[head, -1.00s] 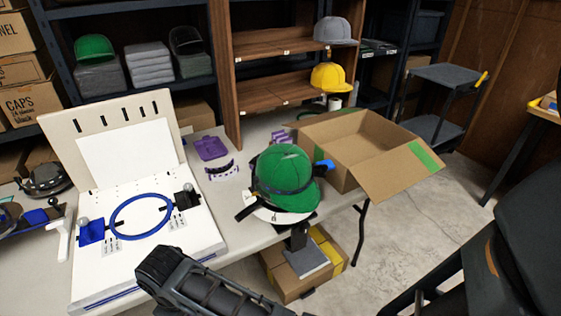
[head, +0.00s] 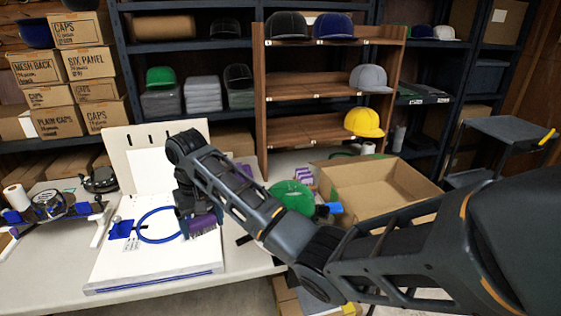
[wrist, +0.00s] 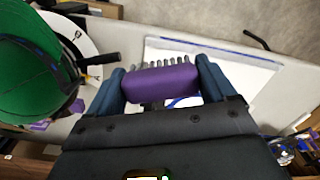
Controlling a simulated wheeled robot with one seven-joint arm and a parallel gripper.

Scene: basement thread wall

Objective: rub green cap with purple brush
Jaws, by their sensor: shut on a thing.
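My gripper (wrist: 162,84) is shut on the purple brush (wrist: 160,80), its grey bristles pointing away from the jaws in the wrist view. In the head view the brush (head: 205,224) hangs below my gripper (head: 197,212), over the white board. The green cap (head: 291,199) is on a stand to the right of the brush, partly hidden behind my arm. In the wrist view the green cap (wrist: 28,78) fills the left side, with a dark strap around it. The brush and the cap are apart.
The white board (head: 130,262) with a blue hoop (head: 143,228) lies on the table. An open cardboard box (head: 390,185) stands to the right of the cap. A yellow cap (head: 364,122) and another green cap (head: 160,77) sit on shelves behind.

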